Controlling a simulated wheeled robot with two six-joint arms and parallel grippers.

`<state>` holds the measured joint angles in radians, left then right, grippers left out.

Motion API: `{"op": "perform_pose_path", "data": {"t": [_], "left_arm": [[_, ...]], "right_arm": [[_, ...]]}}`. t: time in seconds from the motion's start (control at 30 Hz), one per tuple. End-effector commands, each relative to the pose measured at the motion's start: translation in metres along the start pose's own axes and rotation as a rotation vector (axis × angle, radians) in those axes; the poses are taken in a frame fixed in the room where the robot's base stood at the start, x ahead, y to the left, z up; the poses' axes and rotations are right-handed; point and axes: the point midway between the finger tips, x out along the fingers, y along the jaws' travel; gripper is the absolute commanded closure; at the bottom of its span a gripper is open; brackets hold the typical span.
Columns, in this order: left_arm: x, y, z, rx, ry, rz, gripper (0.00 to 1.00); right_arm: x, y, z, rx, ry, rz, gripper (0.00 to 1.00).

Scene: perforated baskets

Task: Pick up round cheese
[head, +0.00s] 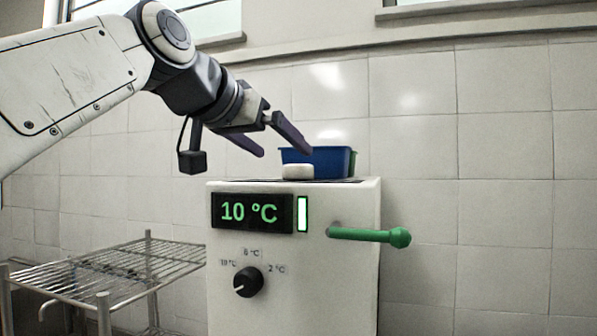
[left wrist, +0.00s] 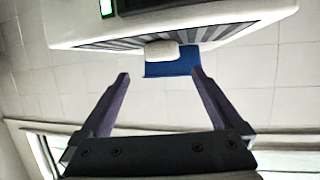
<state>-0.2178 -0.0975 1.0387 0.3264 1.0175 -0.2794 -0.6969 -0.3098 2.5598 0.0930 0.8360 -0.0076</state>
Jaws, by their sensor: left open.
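The round cheese (head: 298,171) is a small white disc on top of the white machine (head: 290,270), at the front of a blue basket (head: 330,162). In the left wrist view the cheese (left wrist: 161,50) lies in front of the blue basket (left wrist: 172,68), beyond the fingertips. My left gripper (head: 285,153) is open and empty, above and to the left of the cheese, apart from it. Its two dark fingers (left wrist: 160,74) show spread in the left wrist view. My right gripper is not in view.
The machine has a green handle (head: 370,235) jutting right, a display reading 10 °C (head: 250,212) and a black knob (head: 248,282). A metal wire rack (head: 130,262) stands at the left. A tiled wall (head: 480,150) is behind. A bit of green shows behind the basket.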

Motion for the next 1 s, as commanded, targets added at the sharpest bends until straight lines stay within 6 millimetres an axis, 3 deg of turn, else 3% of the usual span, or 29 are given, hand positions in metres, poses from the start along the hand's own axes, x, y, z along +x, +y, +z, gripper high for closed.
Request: {"op": "perform_pose_path", "data": {"t": [0.1, 0.37, 0.63, 0.97, 1.0], "left_arm": [[0.019, -0.002, -0.001, -0.001, -0.004, -0.002, 0.00], [0.041, -0.003, 0.000, -0.002, -0.004, -0.003, 0.00], [0.080, -0.002, 0.002, -0.002, -0.004, -0.002, 0.00], [0.088, -0.002, 0.004, 0.000, -0.001, -0.002, 0.00], [0.088, -0.002, 0.004, 0.000, -0.001, -0.002, 0.15]], "right_arm": [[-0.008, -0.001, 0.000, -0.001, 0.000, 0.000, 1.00], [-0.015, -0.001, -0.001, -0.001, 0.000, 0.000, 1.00], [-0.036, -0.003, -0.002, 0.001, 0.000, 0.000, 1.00], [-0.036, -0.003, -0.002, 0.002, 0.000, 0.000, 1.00], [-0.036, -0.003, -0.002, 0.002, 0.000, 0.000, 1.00]]}}
